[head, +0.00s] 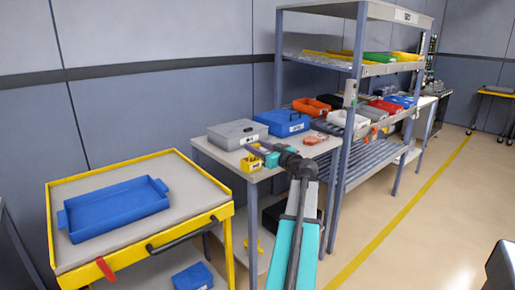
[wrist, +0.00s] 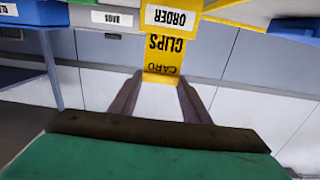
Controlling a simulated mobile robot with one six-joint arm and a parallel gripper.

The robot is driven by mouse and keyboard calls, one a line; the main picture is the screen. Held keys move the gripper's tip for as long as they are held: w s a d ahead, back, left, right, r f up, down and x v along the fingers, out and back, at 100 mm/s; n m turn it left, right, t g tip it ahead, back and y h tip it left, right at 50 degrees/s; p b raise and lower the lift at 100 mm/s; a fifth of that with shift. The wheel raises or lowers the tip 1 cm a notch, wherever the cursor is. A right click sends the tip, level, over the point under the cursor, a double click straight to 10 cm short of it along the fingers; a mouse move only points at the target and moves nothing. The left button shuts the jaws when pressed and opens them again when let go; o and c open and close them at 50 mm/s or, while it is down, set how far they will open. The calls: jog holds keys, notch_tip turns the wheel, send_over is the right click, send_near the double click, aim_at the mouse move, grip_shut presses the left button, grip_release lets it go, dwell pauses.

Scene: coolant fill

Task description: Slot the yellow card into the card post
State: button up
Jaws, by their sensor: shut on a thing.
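My gripper (wrist: 160,79) is shut on the yellow card (wrist: 162,62) in the wrist view. The card lies between the two fingertips, with dark upside-down lettering reading CARD and CLIPS. Its far end meets a white ORDER label (wrist: 170,18) in the picture; I cannot tell whether they touch. The card is too small to make out there. I cannot identify the card post with certainty; a small grey-green holder (head: 350,93) is on the shelf's front upright.
A yellow-framed cart (head: 100,255) with a blue tray (head: 118,207) stands at the left. A grey case (head: 238,134) and a blue case (head: 282,122) sit on the bench (head: 215,152). The shelf uprights are close to my arm.

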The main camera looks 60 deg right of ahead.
jog(key=shift+f+b, duration=1.2)
jog(key=shift+b, duration=0.05)
dwell(0.3)
jog(key=o, duration=1.4)
jog(key=shift+c, duration=0.2)
jog(key=shift+s, duration=0.1)
jog(key=v, duration=1.3)
jog(key=shift+s+b, duration=0.35)
jog(key=shift+b, duration=0.05)
jog(key=shift+a, duration=0.15)
